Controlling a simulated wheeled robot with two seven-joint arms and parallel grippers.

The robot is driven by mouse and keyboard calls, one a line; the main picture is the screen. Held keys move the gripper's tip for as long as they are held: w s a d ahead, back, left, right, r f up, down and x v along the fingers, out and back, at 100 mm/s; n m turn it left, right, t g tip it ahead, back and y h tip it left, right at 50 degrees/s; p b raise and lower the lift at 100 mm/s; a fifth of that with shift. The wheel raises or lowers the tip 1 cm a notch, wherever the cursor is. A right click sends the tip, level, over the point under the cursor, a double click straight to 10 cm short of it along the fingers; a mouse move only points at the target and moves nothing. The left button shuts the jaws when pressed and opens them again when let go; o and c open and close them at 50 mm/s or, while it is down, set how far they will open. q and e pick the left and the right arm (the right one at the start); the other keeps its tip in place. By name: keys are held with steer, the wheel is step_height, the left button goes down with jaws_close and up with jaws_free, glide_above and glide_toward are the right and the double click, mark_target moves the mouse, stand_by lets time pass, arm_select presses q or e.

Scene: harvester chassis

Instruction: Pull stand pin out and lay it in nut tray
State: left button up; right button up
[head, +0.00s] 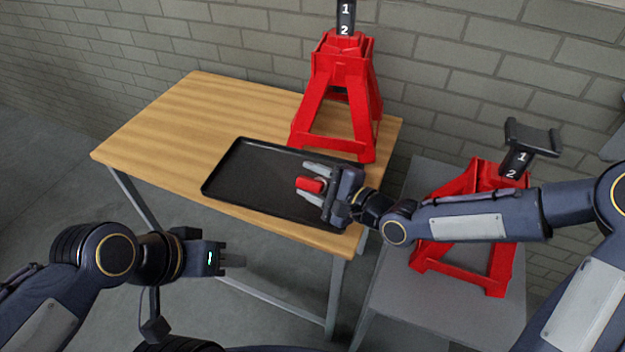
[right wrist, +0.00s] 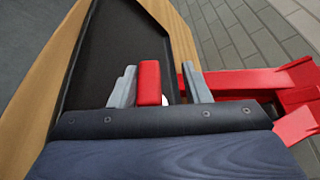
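The stand pin shows as a red block-like grip (head: 312,185) between the fingers of my right gripper (head: 302,179), over the right part of the black nut tray (head: 236,190). In the right wrist view the red grip (right wrist: 149,83) is close beside the left finger, with a gap to the right finger, so my right gripper (right wrist: 158,68) looks open around it. A small white bit shows beside the grip; the rest of the pin is hidden. I cannot tell whether the pin touches the tray. My left gripper (head: 236,261) is off the table's front edge, seen side-on, with nothing visible in it.
A red jack stand (head: 341,90) stands on the wooden table (head: 190,115) behind the tray. A second red stand (head: 490,255) with a black post is on the grey table (head: 395,295) at right, partly behind my right arm. The wooden table's left side is clear.

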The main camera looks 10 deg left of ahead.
steer(key=shift+o, duration=0.2)
steer(key=shift+d, duration=0.1)
steer(key=p+v, duration=0.1)
steer(key=v, duration=0.5)
steer(key=shift+d, duration=0.1)
steer(key=shift+v, duration=0.75)
